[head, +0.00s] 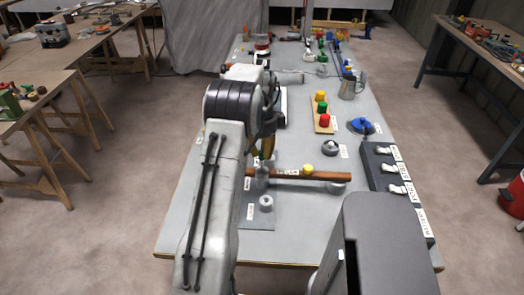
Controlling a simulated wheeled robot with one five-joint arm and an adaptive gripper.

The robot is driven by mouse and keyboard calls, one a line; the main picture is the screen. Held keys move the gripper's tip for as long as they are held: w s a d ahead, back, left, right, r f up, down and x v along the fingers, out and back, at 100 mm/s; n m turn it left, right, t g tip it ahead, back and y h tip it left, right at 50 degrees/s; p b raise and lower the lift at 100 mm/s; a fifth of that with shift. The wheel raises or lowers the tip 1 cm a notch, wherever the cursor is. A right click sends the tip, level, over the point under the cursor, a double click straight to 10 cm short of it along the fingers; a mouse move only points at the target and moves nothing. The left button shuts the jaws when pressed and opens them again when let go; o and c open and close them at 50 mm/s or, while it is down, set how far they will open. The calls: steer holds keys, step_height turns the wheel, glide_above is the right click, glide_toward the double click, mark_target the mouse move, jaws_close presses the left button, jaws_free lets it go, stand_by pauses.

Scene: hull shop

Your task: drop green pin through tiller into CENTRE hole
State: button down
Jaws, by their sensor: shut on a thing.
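My gripper (262,153) points down over the left part of the wooden tiller (325,175), which lies across the table. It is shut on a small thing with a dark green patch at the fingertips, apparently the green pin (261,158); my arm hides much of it. A grey upright part (262,179) stands directly below the fingertips; I cannot tell whether the pin touches it or which hole lies under it. A yellow knob (308,168) sits on the tiller's middle. A grey ring-shaped part (266,203) stands on the grey plate (258,222) in front.
A wooden strip (316,126) holds yellow, green and red caps behind the tiller. A dark labelled block (375,158) with light clips is at the right. A blue item (362,126), a grey round part (330,149) and a metal jug (348,88) stand on the table.

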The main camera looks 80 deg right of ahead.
mark_target(262, 170)
steer(key=shift+f+b, duration=1.6)
steer(key=shift+f, duration=1)
stand_by(1.5)
steer(key=c, duration=0.6)
jaws_free()
steer(key=shift+c, duration=0.2)
stand_by(0.4)
steer(key=shift+r+p, duration=3.2)
steer(key=shift+r, duration=0.8)
